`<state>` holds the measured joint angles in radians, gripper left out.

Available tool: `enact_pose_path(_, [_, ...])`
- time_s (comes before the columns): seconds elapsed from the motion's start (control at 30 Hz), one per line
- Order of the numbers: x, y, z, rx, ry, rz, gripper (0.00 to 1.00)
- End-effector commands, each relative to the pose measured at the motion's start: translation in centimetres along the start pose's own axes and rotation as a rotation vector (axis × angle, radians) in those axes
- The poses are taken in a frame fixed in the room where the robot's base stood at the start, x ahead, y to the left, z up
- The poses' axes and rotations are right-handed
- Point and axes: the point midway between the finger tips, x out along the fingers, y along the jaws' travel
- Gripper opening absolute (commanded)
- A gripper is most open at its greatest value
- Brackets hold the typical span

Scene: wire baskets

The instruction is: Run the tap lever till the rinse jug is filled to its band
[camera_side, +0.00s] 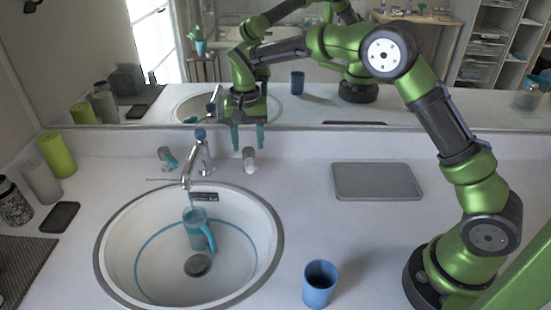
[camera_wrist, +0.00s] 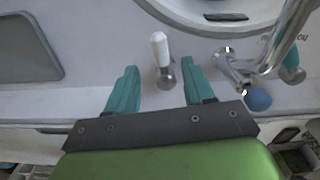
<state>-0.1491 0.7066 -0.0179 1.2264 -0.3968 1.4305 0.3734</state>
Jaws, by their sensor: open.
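The rinse jug (camera_side: 195,232), grey-teal with a teal handle, stands in the sink below the spout of the chrome tap (camera_side: 203,158). A thin pale streak shows between spout and jug; I cannot tell whether it is water. The jug's fill level and band cannot be made out. A white-ended lever (camera_side: 249,160) stands right of the tap; it also shows in the wrist view (camera_wrist: 160,48). My gripper (camera_side: 248,148) points down above this lever, open and empty. In the wrist view, my teal fingers (camera_wrist: 160,72) are spread, with the lever between and just beyond their tips.
The round white sink (camera_side: 120,235) has a dark drain. A teal-ended fitting (camera_side: 168,158) sits left of the tap. A blue cup (camera_side: 319,285) stands right of the sink, and a grey tray (camera_side: 376,181) lies behind it. Green and grey cylinders stand far left. A mirror runs behind the counter.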

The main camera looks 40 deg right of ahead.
Motion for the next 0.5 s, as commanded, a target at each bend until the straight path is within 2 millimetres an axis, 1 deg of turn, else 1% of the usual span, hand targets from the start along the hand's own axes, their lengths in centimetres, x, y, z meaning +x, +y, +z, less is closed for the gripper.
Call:
enact_pose_path(0.03, [-1.4,-0.1,-0.1,-0.001,0.005,-0.003,0.52])
enact_pose_path(0.2, [-5.5,-0.1,0.0,-0.002,0.004,-0.004,0.52])
enact_pose_path(0.3, [-7.4,-0.1,0.0,-0.001,0.003,-0.002,0.52])
enact_pose_path(0.4, [-8.9,-0.1,0.0,-0.001,0.003,0.000,0.52])
enact_pose_path(0.5, [-9.8,-0.1,0.0,-0.002,0.001,0.000,0.52])
